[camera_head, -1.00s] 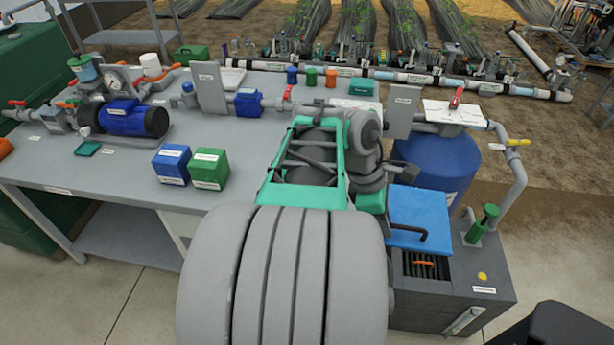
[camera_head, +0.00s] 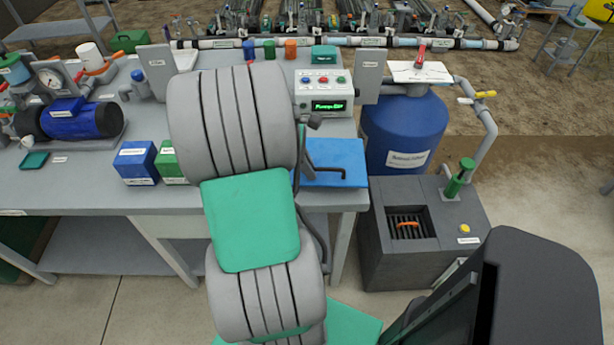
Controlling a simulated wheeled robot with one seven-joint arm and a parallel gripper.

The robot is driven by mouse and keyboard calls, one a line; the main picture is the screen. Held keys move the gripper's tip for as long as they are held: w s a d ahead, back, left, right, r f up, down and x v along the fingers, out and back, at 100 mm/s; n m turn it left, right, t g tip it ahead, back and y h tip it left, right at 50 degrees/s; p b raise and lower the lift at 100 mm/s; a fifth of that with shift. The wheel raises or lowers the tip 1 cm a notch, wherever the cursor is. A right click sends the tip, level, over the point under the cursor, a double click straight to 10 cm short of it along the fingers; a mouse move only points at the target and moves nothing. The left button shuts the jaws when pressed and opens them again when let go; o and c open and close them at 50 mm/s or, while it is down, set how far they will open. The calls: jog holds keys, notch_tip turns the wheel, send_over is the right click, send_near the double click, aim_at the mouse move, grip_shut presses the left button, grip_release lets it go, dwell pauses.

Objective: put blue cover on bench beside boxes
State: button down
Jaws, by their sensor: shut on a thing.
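The blue cover (camera_head: 342,158), a flat plate with a dark bent handle, is over the right end of the grey bench (camera_head: 70,195). I cannot tell whether it touches the bench top. The boxes, one blue (camera_head: 135,163) and one green (camera_head: 168,165), stand to its left near the front edge; my arm hides part of the green one and stands between them and the cover. My gripper (camera_head: 303,150) is at the cover's left side, shut on it; its fingers are mostly hidden behind my arm.
The dark grey tank (camera_head: 400,270) on the floor at right has an open top with a grating and an orange piece. A blue drum (camera_head: 402,130), a control box (camera_head: 322,95) and a grey upright panel (camera_head: 367,77) stand behind the cover. A pump (camera_head: 80,120) is at left.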

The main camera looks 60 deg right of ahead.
jog(key=shift+w+d+f, duration=0.15)
jog(key=shift+w+f, duration=0.05)
jog(key=shift+f, duration=0.8)
jog(key=shift+w+d+f, duration=0.15)
jog(key=shift+w+f, duration=0.05)
jog(key=shift+f, duration=0.8)
jog(key=shift+f, duration=0.1)
jog(key=c, duration=1.5)
grip_release()
